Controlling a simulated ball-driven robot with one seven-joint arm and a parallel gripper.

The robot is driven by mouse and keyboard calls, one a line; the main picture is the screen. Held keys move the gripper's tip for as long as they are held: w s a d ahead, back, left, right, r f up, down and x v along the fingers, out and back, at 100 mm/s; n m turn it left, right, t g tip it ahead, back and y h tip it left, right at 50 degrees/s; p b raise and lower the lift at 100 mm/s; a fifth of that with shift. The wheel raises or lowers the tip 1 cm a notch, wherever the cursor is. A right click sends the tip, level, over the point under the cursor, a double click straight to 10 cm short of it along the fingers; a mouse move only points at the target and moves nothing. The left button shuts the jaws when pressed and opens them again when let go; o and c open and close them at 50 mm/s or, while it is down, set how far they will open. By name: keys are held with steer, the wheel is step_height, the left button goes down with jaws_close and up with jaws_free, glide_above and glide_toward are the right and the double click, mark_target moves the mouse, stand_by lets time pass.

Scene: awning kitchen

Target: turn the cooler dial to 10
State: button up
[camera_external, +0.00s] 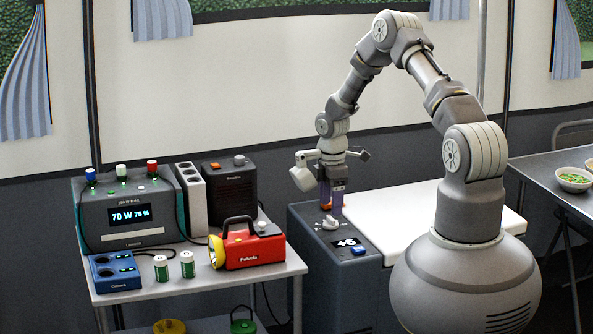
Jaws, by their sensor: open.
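The cooler is a dark grey box (325,275) with a large white lid (400,215), standing right of the small table. Its white dial (331,223) sits on the top panel at the left end. A small dark display (347,242) with white marks is in front of the dial, too small to read. My gripper (332,208) points down just above and behind the dial in the picture, its purple fingers open. I cannot tell whether the fingers touch the dial. An orange part (325,207) shows beside the fingers.
A blue button (358,250) is near the display. The small table (215,285) at left holds a power station (130,220), a red flashlight (250,248), batteries (187,264), a blue charger (114,271) and a dark speaker-like box (228,185). A bowl (574,180) stands on the right table.

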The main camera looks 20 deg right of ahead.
mark_target(331, 217)
step_height(331, 217, down, 4)
steer(key=shift+r+b, duration=0.1)
steer(key=shift+b, duration=0.4)
steer(key=c, duration=1.1)
steer(key=shift+o, duration=0.2)
